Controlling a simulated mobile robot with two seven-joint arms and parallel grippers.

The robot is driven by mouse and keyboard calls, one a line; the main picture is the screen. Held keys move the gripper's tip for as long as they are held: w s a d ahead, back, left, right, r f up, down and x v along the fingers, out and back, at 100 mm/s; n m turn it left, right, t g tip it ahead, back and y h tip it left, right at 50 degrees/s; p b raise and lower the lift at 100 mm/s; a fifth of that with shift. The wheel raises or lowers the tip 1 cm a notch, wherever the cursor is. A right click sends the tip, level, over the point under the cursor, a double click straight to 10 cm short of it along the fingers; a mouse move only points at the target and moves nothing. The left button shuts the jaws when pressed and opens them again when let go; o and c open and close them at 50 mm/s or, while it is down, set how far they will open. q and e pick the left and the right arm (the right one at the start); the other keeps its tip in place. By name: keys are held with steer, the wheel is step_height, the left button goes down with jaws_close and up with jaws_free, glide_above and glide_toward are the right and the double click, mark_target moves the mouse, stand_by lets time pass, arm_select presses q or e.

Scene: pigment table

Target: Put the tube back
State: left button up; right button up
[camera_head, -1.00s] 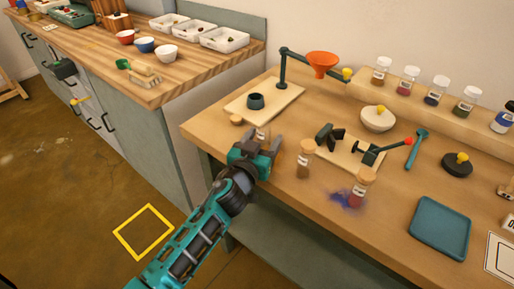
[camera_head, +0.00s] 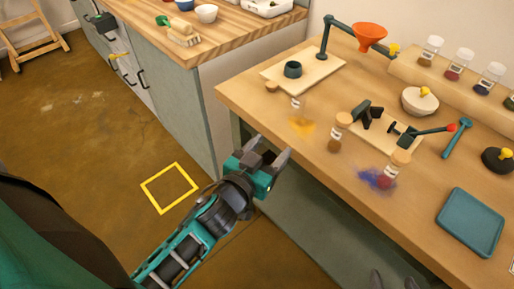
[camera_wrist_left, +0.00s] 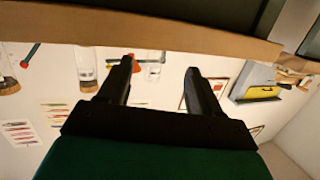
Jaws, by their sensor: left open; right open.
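My left gripper (camera_head: 272,158) is open and empty in the head view, just off the table's front edge. Its two spread fingers also show in the left wrist view (camera_wrist_left: 158,75), with nothing between them. A clear tube (camera_head: 298,103) is on the table's left part, beside an orange powder patch (camera_head: 301,126). A corked tube with brown contents (camera_head: 336,140) stands to its right. A corked tube with red contents (camera_head: 391,173) stands further right, by a blue-purple powder patch (camera_head: 372,179). Dark fingertips of my right gripper (camera_head: 393,281) show apart at the bottom edge.
A stand with an orange funnel (camera_head: 369,36) rises at the back left of the table. A white bowl (camera_head: 419,101), a teal tray (camera_head: 470,222) and a shelf of jars (camera_head: 458,64) are nearby. A yellow square (camera_head: 169,187) marks the floor. The front right tabletop is partly clear.

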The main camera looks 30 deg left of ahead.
arm_select(q)
steer(key=s+f+m+g+h, duration=0.1)
steer(key=s+f+g, duration=0.4)
steer(key=s+f, duration=0.5)
step_height(320, 180, down, 3)
steer(key=shift+s+a+f+m+g, duration=0.1)
steer(key=shift+s+a+m+g, duration=0.2)
steer(key=shift+a+m, duration=0.1)
